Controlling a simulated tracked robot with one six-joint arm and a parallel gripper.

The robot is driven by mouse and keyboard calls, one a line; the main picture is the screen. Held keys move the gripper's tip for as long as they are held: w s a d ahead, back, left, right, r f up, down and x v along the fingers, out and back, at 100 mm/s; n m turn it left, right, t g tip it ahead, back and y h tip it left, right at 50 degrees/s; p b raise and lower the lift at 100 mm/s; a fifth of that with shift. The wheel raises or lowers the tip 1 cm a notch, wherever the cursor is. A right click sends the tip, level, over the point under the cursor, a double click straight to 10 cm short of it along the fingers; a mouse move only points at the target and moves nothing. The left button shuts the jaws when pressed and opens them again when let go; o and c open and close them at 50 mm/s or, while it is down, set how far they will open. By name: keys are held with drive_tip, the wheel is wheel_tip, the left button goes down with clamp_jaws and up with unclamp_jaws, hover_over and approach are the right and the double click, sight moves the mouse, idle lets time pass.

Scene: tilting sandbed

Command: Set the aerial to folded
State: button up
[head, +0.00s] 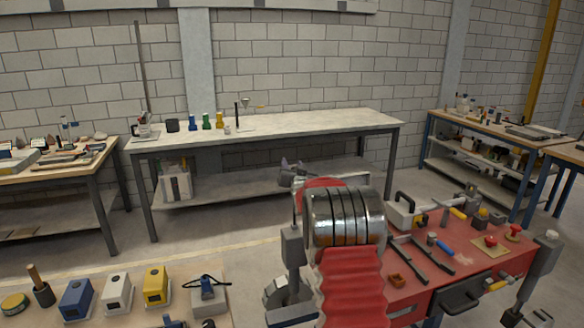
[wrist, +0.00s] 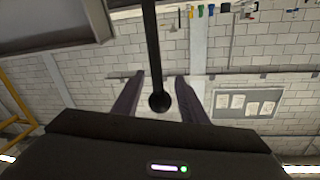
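In the wrist view, a black rod with a round tip, which looks like the aerial (wrist: 152,50), runs down from the top edge. Its tip shows in the gap between the two dark fingers of my gripper (wrist: 159,98). The fingers stand apart, with a visible gap on each side of the tip, and hold nothing. Depth between rod and fingers is hard to judge. I cannot make out the aerial's base or the fingers there.
A long grey bench (head: 290,126) with bottles stands along the wall. A red-topped bench (head: 460,262) with tools is right of my arm. A wooden table (head: 130,285) with blue, white and yellow boxes is at the front left. Open floor lies between.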

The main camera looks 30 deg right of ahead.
clamp_jaws()
idle(0.4)
